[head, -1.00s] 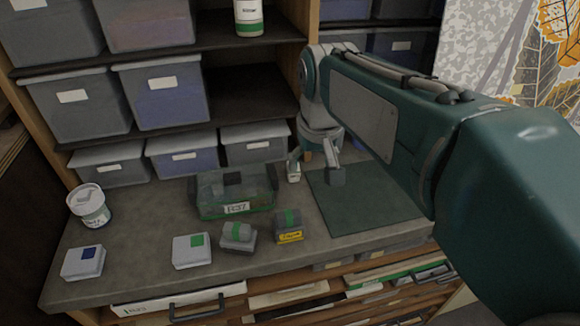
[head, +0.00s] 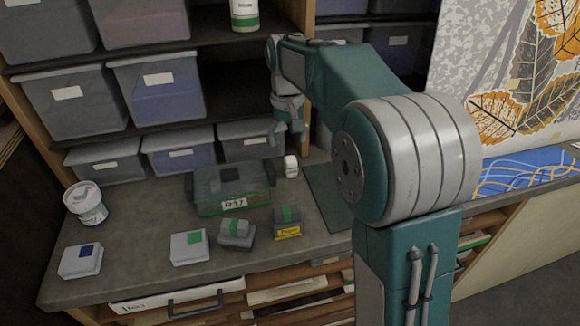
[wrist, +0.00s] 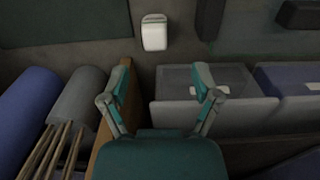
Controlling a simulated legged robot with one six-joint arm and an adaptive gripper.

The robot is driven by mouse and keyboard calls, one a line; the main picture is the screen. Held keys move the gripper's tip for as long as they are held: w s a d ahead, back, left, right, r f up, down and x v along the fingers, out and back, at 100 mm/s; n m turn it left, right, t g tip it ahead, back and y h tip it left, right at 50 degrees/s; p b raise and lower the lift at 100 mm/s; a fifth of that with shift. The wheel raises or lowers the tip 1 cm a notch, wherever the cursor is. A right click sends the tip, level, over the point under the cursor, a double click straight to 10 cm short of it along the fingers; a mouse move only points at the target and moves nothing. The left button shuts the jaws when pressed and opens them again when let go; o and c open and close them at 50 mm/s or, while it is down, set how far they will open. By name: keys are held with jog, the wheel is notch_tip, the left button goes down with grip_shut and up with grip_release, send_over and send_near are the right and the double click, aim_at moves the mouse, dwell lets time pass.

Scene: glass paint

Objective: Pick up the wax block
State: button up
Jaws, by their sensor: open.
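A small white block with rounded edges (head: 291,166), which looks like the wax block, stands on the bench between the clear green box and the dark green mat. In the wrist view the white block (wrist: 154,33) is beyond the fingertips, slightly left of centre, with a darker top end. My gripper (head: 288,132) is above and behind it, near the shelf front. In the wrist view my gripper (wrist: 163,72) is open, its two fingers wide apart with nothing between them.
The clear green box (head: 232,190) stands left of the block. Lidded bins (head: 247,147) line the shelf behind. The green mat (head: 328,192) looks bare.

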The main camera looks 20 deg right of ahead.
aim_at(290, 158)
jog(key=f, duration=0.9)
jog(key=shift+d, duration=0.25)
jog(key=shift+r, duration=0.1)
grip_shut()
